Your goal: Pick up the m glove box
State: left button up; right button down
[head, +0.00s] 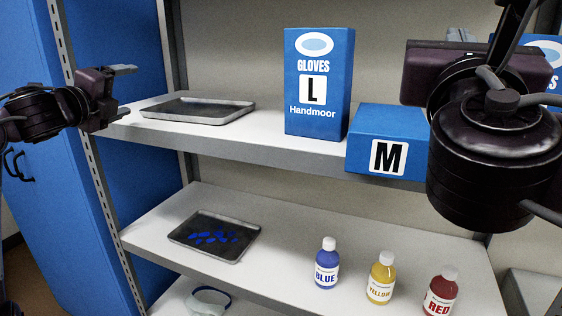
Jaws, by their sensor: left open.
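The blue M glove box (368,153) lies low on the upper shelf, its white "M" label facing me. Its front overlaps the shelf's front edge in the head view. My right gripper (425,72) and dark wrist are close to the camera, in front of and above the box's right side. They hide that side. Its fingers are not clearly visible, and I cannot tell whether it touches the box. My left gripper (126,90) is open and empty at the far left, near the shelf's left post.
A tall blue L glove box (320,100) stands left of the M box. Another blue box (550,48) is partly hidden behind my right arm. A tray (197,120) sits on the upper shelf. The lower shelf holds a tray (250,232) and blue (327,265), yellow (381,280) and red (441,293) bottles.

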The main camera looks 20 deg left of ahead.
pick_arm(q)
jog(key=s+d+m+h, duration=0.25)
jog(key=d+h, duration=0.65)
jog(key=d, duration=1.2)
jog(key=m+g+h, duration=0.3)
jog(key=g+h, duration=0.1)
jog(key=h, duration=0.2)
send_near(347, 149)
jog(key=shift+w+a+f, duration=0.15)
jog(key=shift+a, duration=0.3)
jog(key=shift+w, duration=0.1)
jog(key=x, duration=1.2)
jog(key=shift+d, duration=0.1)
